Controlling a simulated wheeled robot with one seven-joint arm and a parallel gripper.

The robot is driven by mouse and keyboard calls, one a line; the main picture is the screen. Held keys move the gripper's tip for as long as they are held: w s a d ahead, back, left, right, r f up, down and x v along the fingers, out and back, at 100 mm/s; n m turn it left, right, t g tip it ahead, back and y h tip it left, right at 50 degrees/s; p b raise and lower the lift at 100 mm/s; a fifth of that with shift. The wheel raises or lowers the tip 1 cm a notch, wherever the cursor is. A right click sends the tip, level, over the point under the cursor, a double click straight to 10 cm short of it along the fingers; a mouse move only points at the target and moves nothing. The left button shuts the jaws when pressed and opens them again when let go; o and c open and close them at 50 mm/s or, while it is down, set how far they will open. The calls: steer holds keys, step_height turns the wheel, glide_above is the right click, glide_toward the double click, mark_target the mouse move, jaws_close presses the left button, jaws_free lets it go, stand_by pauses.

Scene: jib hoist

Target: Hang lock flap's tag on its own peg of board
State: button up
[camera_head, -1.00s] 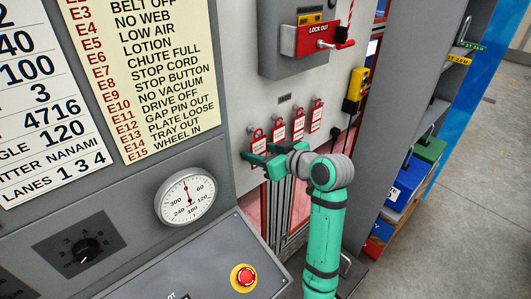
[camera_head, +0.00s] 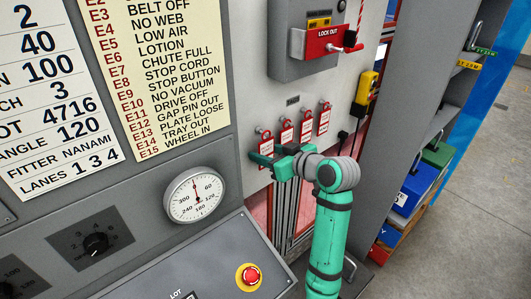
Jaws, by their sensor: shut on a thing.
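Several red-and-white tags hang in a slanting row on the grey panel, below the lock-out box. My gripper (camera_head: 263,159) is at the leftmost tag (camera_head: 266,145) and is shut on its lower part. The tag is upright, with its red top loop close to a peg on the panel. I cannot tell whether the loop is around the peg. The other tags (camera_head: 285,134), (camera_head: 305,129) and (camera_head: 323,120) hang to the right, apart from my gripper. The print on the tags is too small to read.
The lock-out box (camera_head: 290,68) with its red handle (camera_head: 330,40) is above the tags. A yellow device (camera_head: 367,87) hangs to their right. A round gauge (camera_head: 194,198) and a red stop button (camera_head: 249,276) are lower left. Coloured bins (camera_head: 418,188) stand at the right.

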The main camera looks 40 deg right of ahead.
steer(key=o, duration=1)
steer(key=shift+w+a, duration=0.25)
steer(key=shift+w, duration=0.35)
steer(key=shift+o, duration=0.5)
steer(key=v, duration=1.1)
steer(key=shift+d+f, duration=0.15)
steer(key=shift+d, duration=0.25)
steer(key=shift+s+a, duration=0.25)
steer(key=shift+s, duration=0.25)
steer(key=shift+d, duration=0.1)
